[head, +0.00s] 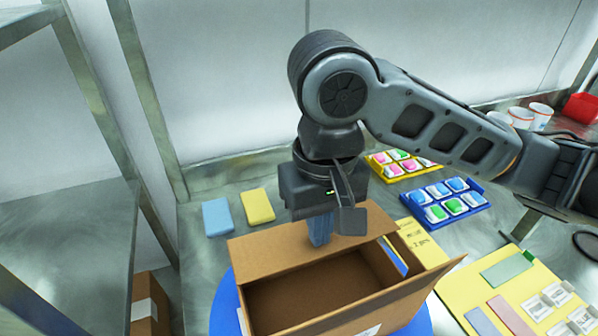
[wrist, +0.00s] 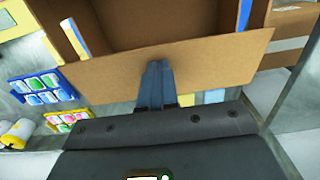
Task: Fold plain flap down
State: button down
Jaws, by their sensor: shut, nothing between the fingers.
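An open cardboard box (head: 250,293) stands on a blue round base. Its plain far flap (head: 262,256) is a long brown panel without marks, spread outward from the far rim; it also crosses the wrist view (wrist: 215,62). My gripper (head: 320,240) points down over this flap, its blue fingers together and empty. In the wrist view the fingertips (wrist: 155,66) overlap the flap's face; I cannot tell whether they touch it. The near flap (head: 385,308) stands outward and bears a white label, partly cut off. A yellow printed panel (head: 420,240) shows at the box's right end.
Blue (head: 217,216) and yellow (head: 257,205) pads lie behind the box. A blue tray (head: 446,203) and a yellow tray (head: 385,165) of coloured pieces stand at the back right. A yellow board (head: 490,303) lies at right. A metal post (head: 150,105) rises at left.

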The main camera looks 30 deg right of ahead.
jog(key=shift+f+b, duration=0.3)
jog(key=shift+f, duration=0.25)
jog(key=shift+r, duration=0.1)
notch_tip(320, 180, up, 5)
jog(key=p, duration=0.5)
jog(key=shift+r+p, duration=0.2)
jog(key=shift+p, duration=0.15)
notch_tip(320, 180, up, 2)
jog(key=shift+r, duration=0.2)
